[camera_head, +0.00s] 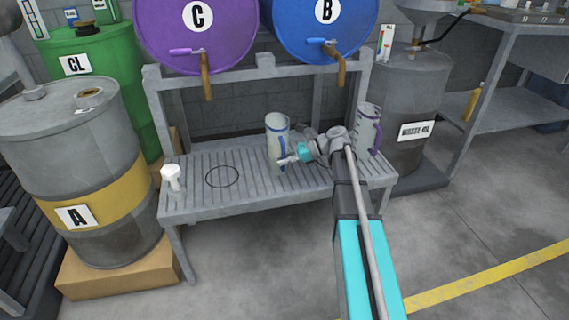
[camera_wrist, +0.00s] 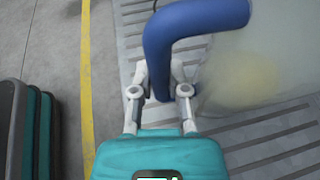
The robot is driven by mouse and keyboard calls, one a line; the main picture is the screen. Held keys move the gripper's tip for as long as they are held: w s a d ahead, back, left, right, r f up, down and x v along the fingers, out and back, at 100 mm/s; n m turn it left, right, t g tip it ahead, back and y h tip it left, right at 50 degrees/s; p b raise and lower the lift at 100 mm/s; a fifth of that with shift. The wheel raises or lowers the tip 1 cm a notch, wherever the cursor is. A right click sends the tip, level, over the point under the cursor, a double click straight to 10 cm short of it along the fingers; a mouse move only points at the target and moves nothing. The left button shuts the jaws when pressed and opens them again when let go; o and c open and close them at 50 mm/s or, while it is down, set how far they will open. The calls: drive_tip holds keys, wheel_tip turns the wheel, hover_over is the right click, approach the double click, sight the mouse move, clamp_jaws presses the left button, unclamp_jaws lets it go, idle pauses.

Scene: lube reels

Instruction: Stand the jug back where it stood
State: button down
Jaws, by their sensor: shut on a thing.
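A pale, translucent jug with a blue handle (camera_head: 277,128) is upright over the slatted bench, under drum B. I cannot tell whether its base touches the slats. My gripper (camera_head: 286,160) is at the jug's lower front and right. In the wrist view my gripper (camera_wrist: 160,90) is shut on the blue handle (camera_wrist: 165,50), one finger on each side. The jug's cloudy wall (camera_wrist: 255,75) fills the right of that view, with a yellowish patch showing through. A second jug with a purple handle (camera_head: 367,130) stands at the bench's right end, behind my arm.
The slatted bench (camera_head: 205,204) has a bare black ring (camera_head: 222,177) left of the jug and a white item (camera_head: 171,177) near its left end. Taps of the purple drum C (camera_head: 200,30) and blue drum B (camera_head: 318,30) hang above. Drum A (camera_head: 75,150) stands left, a waste oil drum (camera_head: 405,90) right.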

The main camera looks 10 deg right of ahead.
drive_tip(key=shift+f, duration=0.15)
drive_tip(key=c, duration=0.6)
unclamp_jaws()
drive_tip(key=shift+c, duration=0.2)
drive_tip(key=p+v, duration=0.4)
drive_tip(key=v, duration=0.8)
drive_tip(key=shift+r+p, duration=0.25)
drive_tip(key=shift+p, duration=0.05)
drive_tip(key=shift+a, duration=0.1)
